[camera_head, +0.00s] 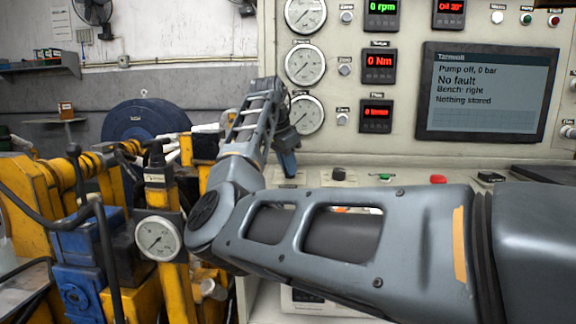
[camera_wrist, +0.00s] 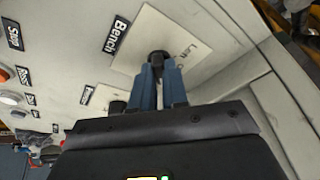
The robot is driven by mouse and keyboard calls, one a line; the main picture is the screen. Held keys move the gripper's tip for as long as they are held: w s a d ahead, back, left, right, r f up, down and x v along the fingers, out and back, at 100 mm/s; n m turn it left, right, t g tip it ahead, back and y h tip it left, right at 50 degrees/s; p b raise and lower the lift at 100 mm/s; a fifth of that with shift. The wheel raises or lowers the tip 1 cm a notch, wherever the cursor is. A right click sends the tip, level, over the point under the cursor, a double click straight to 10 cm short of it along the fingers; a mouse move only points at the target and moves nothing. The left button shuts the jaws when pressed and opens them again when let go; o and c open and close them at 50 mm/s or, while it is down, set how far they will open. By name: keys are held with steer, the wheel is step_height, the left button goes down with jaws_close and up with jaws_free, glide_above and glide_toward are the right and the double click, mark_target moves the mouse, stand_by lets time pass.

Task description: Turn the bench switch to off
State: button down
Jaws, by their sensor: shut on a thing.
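The bench switch is a small black knob (camera_wrist: 158,56) on a pale plate beside a black "Bench" label (camera_wrist: 116,36) in the wrist view. My gripper (camera_wrist: 160,72) has its two blue fingers closed around this knob. The fingers cover part of the knob and plate, and the lettering on the plate is too small to read surely. In the head view my gripper (camera_head: 288,164) points down at the left end of the console desk, and the switch is hidden there. The screen (camera_head: 487,92) reads "Pump off, 0 bar", "No fault", "Bench: right" and "Nothing stored".
Another black knob (camera_wrist: 117,107) sits close to the fingers in the wrist view. A black knob (camera_head: 338,173) and a red button (camera_head: 438,179) show along the desk. Gauges and red displays fill the panel behind. Yellow and blue machinery (camera_head: 90,230) stands left.

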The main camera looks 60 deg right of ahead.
steer(key=shift+s+n+p, duration=0.1)
steer(key=shift+n+p, duration=0.2)
steer(key=shift+p, duration=0.25)
steer(key=n+p, duration=0.2)
steer(key=p, duration=0.2)
steer(key=shift+s+r+n+t, duration=0.1)
steer(key=shift+n+t, duration=0.2)
steer(key=shift+t, duration=0.1)
steer(key=n+t+p, duration=0.1)
steer(key=n+p, duration=0.3)
steer(key=shift+s+p, duration=0.1)
steer(key=shift+p, duration=0.3)
steer(key=shift+f+n+t+p, duration=0.3)
steer(key=shift+n+p, duration=0.5)
steer(key=shift+p, duration=0.1)
steer(key=shift+f, duration=0.1)
steer(key=c, duration=1.1)
jaws_free()
steer(key=shift+c, duration=0.2)
